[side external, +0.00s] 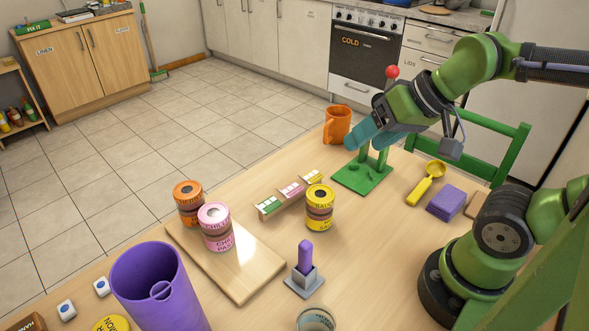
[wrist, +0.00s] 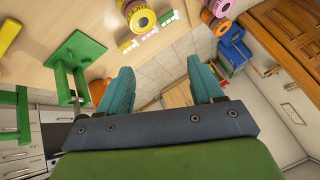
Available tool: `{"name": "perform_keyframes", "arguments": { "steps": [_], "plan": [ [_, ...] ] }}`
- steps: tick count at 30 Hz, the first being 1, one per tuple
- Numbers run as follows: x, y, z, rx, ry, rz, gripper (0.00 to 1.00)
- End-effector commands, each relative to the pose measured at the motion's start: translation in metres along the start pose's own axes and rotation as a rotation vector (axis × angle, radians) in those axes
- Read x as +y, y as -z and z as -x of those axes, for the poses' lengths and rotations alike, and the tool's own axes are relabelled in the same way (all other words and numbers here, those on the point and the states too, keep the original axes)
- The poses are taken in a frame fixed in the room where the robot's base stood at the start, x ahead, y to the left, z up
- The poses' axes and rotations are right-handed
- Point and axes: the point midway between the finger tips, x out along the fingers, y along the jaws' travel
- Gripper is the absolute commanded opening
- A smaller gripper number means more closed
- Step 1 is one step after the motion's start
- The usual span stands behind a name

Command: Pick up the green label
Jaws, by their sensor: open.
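The green label (side external: 268,205) sits at the near left end of a small wooden holder (side external: 263,215) on the table, in line with pink labels (side external: 292,189) and yellow labels (side external: 312,175). In the wrist view the green label (wrist: 165,17) is small, at the top by the yellow jar. My gripper (side external: 362,137) is to the right of the holder and well above the table, over the green stand. Its teal fingers are apart with nothing between them in the wrist view (wrist: 160,85).
A green stand (side external: 350,178) and orange mug (side external: 337,125) are close to my gripper. A yellow jar (side external: 320,208) stands just right of the holder. Pink (side external: 215,228) and orange (side external: 188,203) jars stand on a board (side external: 240,278) to the left. A purple cup (side external: 155,285) is in front.

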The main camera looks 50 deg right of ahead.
Motion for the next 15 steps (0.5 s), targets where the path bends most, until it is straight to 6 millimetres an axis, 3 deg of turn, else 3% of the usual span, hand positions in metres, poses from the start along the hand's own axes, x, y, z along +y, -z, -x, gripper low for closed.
{"name": "perform_keyframes", "arguments": {
  "steps": [8,15],
  "plan": [
    [-0.012,0.001,-0.025,-0.117,-0.021,0.045,0.66],
    [-0.048,0.031,-0.079,-0.311,-0.112,0.178,0.66]
  ]
}}
